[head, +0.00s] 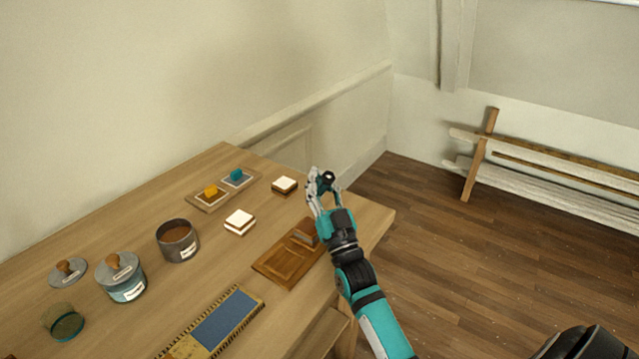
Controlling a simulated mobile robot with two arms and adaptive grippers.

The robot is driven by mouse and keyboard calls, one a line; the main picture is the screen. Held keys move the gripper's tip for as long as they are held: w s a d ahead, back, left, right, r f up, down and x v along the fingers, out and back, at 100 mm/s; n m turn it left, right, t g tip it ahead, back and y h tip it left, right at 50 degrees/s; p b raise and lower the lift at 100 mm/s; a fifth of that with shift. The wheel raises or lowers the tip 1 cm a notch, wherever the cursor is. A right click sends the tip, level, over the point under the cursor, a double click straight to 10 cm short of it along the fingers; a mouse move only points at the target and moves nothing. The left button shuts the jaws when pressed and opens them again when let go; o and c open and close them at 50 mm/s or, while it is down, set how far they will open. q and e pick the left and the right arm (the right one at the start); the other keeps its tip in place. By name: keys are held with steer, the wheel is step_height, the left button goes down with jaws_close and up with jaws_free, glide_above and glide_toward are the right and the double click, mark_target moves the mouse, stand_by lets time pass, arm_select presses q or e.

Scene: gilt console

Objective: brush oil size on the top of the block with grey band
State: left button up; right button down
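Two small white-topped blocks stand on the wooden table: one (239,220) near the middle, with a brown band, and one (284,184) farther back, with a darker brown band. I cannot tell which block has the grey band. My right gripper (321,179) is above the table's right side, to the right of the far white block and apart from it. Whether its fingers hold anything is unclear. No brush can be made out. My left gripper is out of view.
A grey tin with brown contents (178,240), a blue jar (124,282), a knobbed lid (68,271) and a green glass (64,323) stand at left. Yellow (210,191) and teal (237,175) pieces lie on a tray. A blue pad (225,316) lies in front.

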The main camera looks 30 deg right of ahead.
step_height(320, 180, up, 2)
steer(key=shift+p, duration=0.6)
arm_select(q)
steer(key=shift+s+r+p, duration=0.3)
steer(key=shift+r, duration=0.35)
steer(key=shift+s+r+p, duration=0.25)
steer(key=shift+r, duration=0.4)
arm_select(e)
steer(key=shift+s+r, duration=0.1)
steer(key=shift+r, duration=0.7)
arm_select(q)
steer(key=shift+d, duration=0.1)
arm_select(e)
steer(key=shift+f, duration=0.1)
